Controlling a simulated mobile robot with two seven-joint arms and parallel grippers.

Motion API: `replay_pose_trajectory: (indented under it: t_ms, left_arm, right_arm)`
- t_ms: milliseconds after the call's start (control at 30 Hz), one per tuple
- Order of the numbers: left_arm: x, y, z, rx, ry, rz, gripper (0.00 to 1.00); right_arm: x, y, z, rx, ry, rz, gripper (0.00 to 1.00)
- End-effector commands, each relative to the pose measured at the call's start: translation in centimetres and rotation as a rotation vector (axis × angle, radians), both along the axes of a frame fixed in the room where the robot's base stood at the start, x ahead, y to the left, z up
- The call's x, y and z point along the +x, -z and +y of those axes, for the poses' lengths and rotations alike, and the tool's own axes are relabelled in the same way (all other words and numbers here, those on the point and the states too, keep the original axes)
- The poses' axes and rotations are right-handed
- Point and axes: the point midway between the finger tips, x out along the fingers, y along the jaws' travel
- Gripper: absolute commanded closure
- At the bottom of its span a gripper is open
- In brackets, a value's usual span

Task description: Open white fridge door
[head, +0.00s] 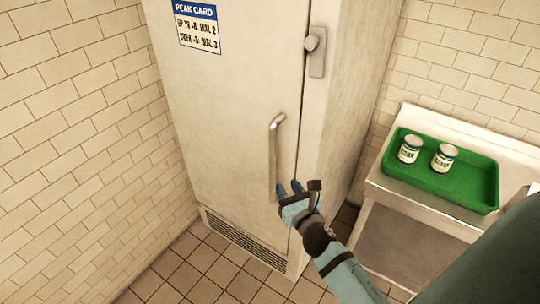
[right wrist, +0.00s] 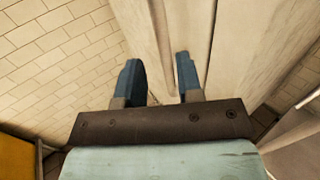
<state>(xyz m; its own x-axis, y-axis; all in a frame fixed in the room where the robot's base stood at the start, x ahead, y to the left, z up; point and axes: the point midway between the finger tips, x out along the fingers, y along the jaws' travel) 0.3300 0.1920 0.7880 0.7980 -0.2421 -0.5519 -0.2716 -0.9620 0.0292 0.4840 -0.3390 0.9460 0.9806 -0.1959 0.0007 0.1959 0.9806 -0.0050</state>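The white fridge door (head: 235,110) is shut, with its tall bar handle (head: 273,160) near its right edge. A latch plate with a knob (head: 317,48) sits higher at the door's right edge. My right gripper (head: 289,187) is at the lower end of the handle, in front of the door. In the right wrist view its two blue fingers (right wrist: 160,78) are apart and point at the fridge front. A narrow upright strip shows between them; I cannot tell if it is the handle or the door edge. My left gripper is not in view.
A steel counter (head: 400,192) stands to the right of the fridge. On it is a green tray (head: 470,192) with two cans (head: 410,148) (head: 444,157). A tiled wall (head: 80,140) is close on the left. Brown floor tiles (head: 185,275) in front are clear.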

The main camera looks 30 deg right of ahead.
Motion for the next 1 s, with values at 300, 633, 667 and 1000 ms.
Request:
replay_pose_trajectory:
  t_ms: [300,633,667,1000]
  left_arm:
    - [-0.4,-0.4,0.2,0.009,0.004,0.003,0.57]
    - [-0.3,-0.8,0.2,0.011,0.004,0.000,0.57]
    - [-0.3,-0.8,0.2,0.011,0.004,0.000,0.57]
    - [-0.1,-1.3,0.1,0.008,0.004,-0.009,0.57]
  right_arm:
    - [6.3,-0.3,-1.2,0.005,-0.001,-0.003,0.66]
    - [11.6,-0.1,-2.3,0.004,0.000,0.000,0.66]
    - [11.8,-0.1,-2.4,0.004,0.000,-0.001,0.66]
    - [12.6,0.0,-2.5,0.005,-0.001,0.000,0.66]
